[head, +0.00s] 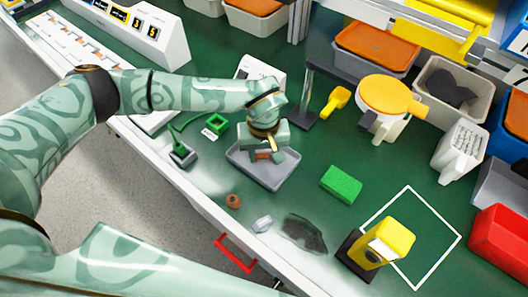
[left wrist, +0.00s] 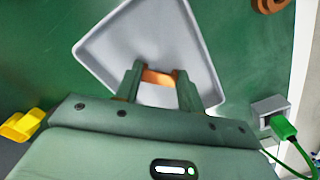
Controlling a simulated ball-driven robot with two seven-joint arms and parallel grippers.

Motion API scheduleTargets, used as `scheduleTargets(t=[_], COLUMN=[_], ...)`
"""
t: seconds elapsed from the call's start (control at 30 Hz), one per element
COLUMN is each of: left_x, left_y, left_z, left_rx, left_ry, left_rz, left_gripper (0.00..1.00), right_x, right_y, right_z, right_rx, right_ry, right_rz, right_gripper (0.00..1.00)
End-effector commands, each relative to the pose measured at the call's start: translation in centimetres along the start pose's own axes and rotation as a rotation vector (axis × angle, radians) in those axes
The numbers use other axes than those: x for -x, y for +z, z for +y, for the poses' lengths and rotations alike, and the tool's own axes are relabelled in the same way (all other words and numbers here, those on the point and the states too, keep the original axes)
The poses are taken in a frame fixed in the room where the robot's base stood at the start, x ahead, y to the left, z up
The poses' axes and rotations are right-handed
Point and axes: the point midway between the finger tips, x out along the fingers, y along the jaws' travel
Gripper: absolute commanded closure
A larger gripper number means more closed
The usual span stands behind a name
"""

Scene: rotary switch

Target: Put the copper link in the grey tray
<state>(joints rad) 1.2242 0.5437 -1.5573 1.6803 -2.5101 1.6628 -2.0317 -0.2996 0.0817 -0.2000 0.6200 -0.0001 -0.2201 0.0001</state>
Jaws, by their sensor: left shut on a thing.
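The grey tray (head: 244,166) lies on the green bench top near its front edge. It also fills the upper middle of the left wrist view (left wrist: 145,35). My left gripper (head: 266,157) is over the tray, pointing down. In the left wrist view its two fingers (left wrist: 158,78) are shut on the copper link (left wrist: 158,76), a small orange-brown piece lying across between them. The tray floor shows beyond the link. I cannot tell whether the link touches the tray floor. In the head view the gripper mostly hides the link. My right gripper is not in view.
A brown ring-like piece (head: 233,201) and a pale grey piece (head: 262,223) lie in front of the tray. A green block (head: 341,184) is to the right.

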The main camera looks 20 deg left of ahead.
Motion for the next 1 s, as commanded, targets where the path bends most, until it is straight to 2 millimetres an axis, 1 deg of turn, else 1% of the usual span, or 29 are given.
scheduleTargets(t=[0.1, 0.23, 0.27, 0.3, 0.33, 0.57, 0.67, 0.77, 0.9, 1.0], left_x=[0.1, -0.2, -0.1, -0.1, -0.1, -0.1, 0.6, 2.2, 5.1, 6.6], left_y=[0.0, 0.0, 0.0, 0.0, 0.0, 0.0, 0.0, 0.0, -0.1, -0.1], left_z=[0.0, 0.0, 0.0, 0.0, 0.0, 0.0, 0.0, 0.1, 0.1, 0.0], left_rx=[0.0, 0.0, 0.0, 0.0, 0.0, 0.0, 0.0, -0.001, -0.002, 0.0], left_ry=[0.0, 0.0, 0.0, 0.0, 0.0, 0.0, 0.002, 0.003, 0.003, 0.003], left_rz=[0.001, 0.0, 0.0, 0.0, 0.0, 0.0, 0.002, 0.004, 0.006, 0.005], left_gripper=[0.86, 0.86, 0.53, 0.42, 0.39, 0.39, 0.39, 0.39, 0.39, 0.39], right_x=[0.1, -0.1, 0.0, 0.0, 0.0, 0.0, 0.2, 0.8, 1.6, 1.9], right_y=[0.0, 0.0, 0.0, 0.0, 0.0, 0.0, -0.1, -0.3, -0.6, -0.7], right_z=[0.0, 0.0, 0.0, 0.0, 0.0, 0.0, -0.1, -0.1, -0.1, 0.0], right_rx=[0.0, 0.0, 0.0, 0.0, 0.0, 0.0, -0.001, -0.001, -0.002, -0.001], right_ry=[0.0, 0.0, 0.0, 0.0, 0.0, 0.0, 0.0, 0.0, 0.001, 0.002], right_rz=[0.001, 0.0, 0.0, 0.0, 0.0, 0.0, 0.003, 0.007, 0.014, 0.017], right_gripper=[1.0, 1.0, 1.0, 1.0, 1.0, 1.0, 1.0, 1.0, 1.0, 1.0])
